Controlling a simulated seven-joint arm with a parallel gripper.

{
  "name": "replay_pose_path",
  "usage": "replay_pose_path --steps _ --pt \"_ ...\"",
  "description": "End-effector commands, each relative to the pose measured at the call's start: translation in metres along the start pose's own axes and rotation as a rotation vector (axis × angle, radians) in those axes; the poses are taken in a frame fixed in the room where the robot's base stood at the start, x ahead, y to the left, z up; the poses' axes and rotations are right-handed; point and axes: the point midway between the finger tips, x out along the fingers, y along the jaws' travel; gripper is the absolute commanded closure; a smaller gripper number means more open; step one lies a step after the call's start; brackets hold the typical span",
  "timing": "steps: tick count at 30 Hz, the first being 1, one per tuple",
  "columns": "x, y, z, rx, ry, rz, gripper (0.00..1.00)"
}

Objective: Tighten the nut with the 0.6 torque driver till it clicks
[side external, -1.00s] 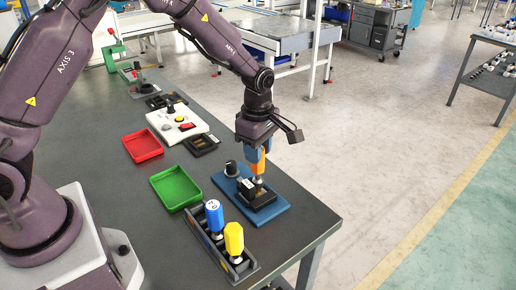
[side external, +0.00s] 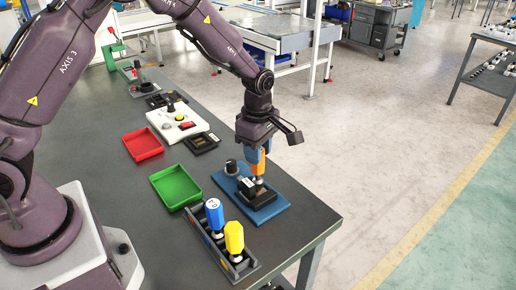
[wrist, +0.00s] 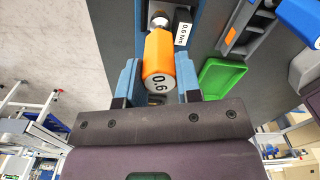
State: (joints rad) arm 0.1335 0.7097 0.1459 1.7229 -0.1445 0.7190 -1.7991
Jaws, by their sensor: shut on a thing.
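The orange torque driver (side external: 259,168) stands upright in my gripper (side external: 257,155); its end cap reads 0.6 in the wrist view (wrist: 158,62). The blue fingers are shut on its handle, one on each side. Its metal shaft points down at a dark fixture (side external: 262,201) on a blue plate (side external: 277,210). A white label on the fixture reads 0.6 Nm in the wrist view (wrist: 182,33). The nut is hidden under the driver, so I cannot tell whether the tip touches it.
A dark rack (side external: 248,269) at the front holds a blue driver (side external: 213,215) and a yellow driver (side external: 234,237). A green tray (side external: 175,187) and a red tray (side external: 143,145) lie to the left. A white panel (side external: 171,128) with buttons stands behind. The table's right edge is close.

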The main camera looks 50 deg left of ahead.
Motion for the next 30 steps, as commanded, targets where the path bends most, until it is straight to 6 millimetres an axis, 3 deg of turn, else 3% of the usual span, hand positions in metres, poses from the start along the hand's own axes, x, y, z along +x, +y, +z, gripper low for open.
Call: replay_pose_path --steps 30 --pt "0.012 0.0 0.0 0.015 0.0 0.001 1.0"
